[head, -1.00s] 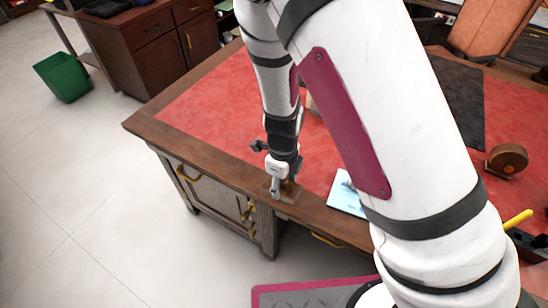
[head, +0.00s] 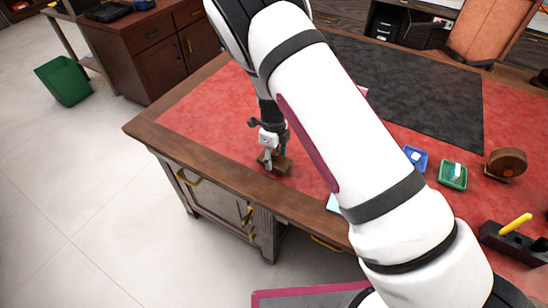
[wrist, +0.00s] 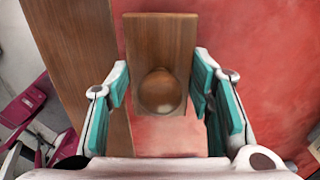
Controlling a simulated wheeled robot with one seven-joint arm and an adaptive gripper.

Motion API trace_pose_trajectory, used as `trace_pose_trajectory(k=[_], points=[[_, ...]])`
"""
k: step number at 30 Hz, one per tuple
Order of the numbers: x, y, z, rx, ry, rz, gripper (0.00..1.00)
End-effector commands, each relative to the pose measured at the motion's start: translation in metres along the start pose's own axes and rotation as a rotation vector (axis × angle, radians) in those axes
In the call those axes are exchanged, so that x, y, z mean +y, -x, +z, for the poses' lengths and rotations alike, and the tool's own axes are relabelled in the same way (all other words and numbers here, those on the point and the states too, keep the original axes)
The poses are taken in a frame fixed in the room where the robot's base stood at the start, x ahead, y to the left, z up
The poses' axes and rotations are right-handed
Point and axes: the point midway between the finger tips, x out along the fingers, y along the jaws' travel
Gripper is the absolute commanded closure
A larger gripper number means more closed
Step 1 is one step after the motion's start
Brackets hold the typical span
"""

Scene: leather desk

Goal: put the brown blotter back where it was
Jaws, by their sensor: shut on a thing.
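The brown blotter is a small wooden block with a round knob on top. In the head view the blotter (head: 281,165) is at the near edge of the desk, around where the red leather meets the wooden border. In the wrist view the blotter (wrist: 160,38) is straight ahead, its knob between the fingers. My gripper (head: 268,152) points down and is shut on the blotter; its teal finger pads (wrist: 160,85) flank the knob. I cannot tell whether the blotter's underside touches the desk.
My arm crosses the desk and hides part of it. A black mat (head: 410,90) lies at the back. A blue tray (head: 416,157), a green tray (head: 453,175), a round brown object (head: 507,163) and a black holder (head: 515,243) are at right. The red leather (head: 205,110) at left is clear.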

Motion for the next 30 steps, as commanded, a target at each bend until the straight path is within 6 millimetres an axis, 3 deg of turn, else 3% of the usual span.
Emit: trace_pose_trajectory(k=[14,15,17,30], points=[[-0.0002,-0.0105,0.001,-0.002,-0.001,0.0,0.75],[0.0001,-0.0104,0.0008,-0.002,0.0,0.0,0.46],[0.0002,-0.0101,0.0006,-0.002,0.0,0.0,0.32],[-0.0001,-0.0014,0.0013,-0.003,0.001,-0.001,0.32]])
